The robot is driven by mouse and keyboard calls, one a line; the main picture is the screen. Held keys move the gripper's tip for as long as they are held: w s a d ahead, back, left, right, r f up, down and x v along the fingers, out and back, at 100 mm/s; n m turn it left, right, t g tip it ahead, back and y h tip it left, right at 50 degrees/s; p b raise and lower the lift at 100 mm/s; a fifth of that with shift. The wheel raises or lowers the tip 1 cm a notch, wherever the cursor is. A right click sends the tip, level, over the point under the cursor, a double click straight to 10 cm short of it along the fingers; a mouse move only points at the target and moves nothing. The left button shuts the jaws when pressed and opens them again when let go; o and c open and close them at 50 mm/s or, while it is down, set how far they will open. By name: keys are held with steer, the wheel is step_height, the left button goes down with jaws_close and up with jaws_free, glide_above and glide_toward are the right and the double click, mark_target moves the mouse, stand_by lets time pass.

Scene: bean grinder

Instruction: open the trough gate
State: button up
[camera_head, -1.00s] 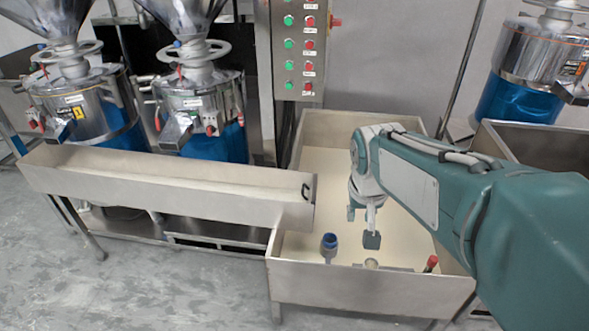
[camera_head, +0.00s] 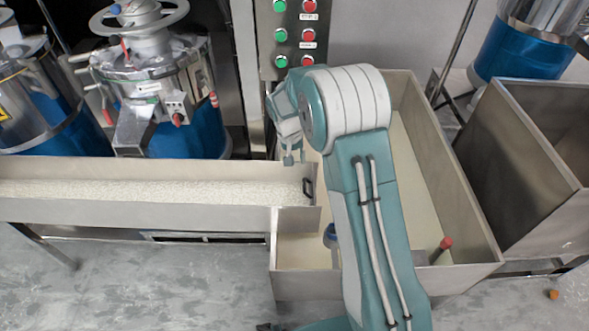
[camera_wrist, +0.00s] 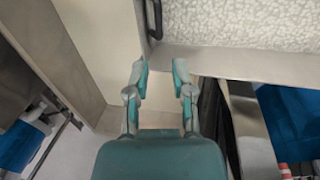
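The long metal trough (camera_head: 150,210) holds pale grains and runs in from the left in the head view. Its end gate with a dark handle (camera_head: 308,187) is at the trough's right end, by the bin. The handle (camera_wrist: 154,20) also shows at the top of the wrist view, beside the grains (camera_wrist: 240,22). My gripper (camera_head: 290,158) is just above and left of the handle in the head view, partly hidden by my arm. In the wrist view my gripper (camera_wrist: 159,72) has its two fingers apart with nothing between them. It does not touch the handle.
A large metal bin (camera_head: 420,150) with a pale floor stands right of the trough. A blue object (camera_head: 331,236) and a red-tipped handle (camera_head: 442,246) are at its front. A grinder (camera_head: 165,100) and a button panel (camera_head: 296,40) stand behind. Another bin (camera_head: 535,120) is at right.

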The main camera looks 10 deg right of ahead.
mark_target(304, 184)
steer(key=f, duration=0.3)
steer(key=d+f, duration=0.1)
steer(key=f, duration=0.3)
steer(key=d+f, duration=0.1)
steer(key=f, duration=0.2)
steer(key=shift+s+f, duration=0.15)
steer(key=shift+f, duration=0.25)
steer(key=shift+d, duration=0.1)
jaws_close()
